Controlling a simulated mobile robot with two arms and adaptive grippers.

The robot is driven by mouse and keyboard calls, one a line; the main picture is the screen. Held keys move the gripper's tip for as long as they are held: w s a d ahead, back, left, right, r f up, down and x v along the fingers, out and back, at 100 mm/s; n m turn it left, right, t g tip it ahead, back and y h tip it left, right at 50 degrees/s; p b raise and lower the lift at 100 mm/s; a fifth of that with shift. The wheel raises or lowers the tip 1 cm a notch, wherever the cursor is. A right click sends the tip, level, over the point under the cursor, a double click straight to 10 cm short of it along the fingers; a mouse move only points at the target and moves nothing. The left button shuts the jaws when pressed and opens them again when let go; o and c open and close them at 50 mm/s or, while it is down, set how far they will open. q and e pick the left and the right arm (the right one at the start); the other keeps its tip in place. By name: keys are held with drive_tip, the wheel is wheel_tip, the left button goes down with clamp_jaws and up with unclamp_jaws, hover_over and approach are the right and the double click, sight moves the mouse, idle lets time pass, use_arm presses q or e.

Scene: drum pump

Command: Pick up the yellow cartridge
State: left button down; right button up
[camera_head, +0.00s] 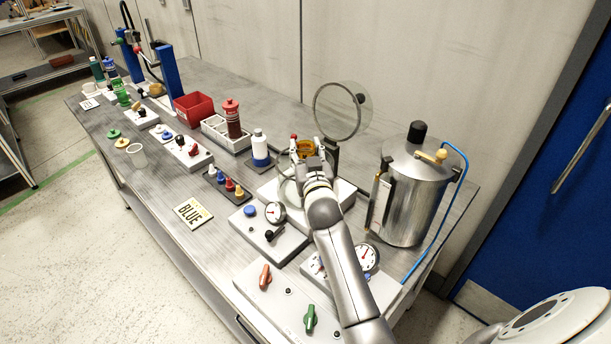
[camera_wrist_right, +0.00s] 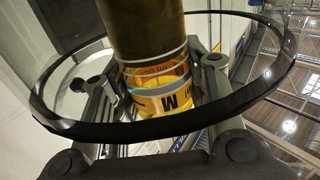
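The yellow cartridge (camera_head: 305,147) stands upright near the middle of the bench, inside or behind a clear round housing. In the right wrist view its amber and yellow body (camera_wrist_right: 158,92) bears a "W" and a dark gold cylinder rises from it. My right gripper (camera_head: 307,152) is at the cartridge with one finger on each side. In the wrist view the fingers (camera_wrist_right: 160,80) are very close to its sides; I cannot tell whether they press on it. The cartridge's lower end is hidden. My left gripper is not in view.
A round clear lid (camera_head: 342,112) stands open behind the gripper. A steel tank (camera_head: 408,195) with a blue hose stands to the right. A red bin (camera_head: 193,108) and bottles stand left.

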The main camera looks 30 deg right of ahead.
clamp_jaws()
drive_tip(key=shift+r, duration=0.15)
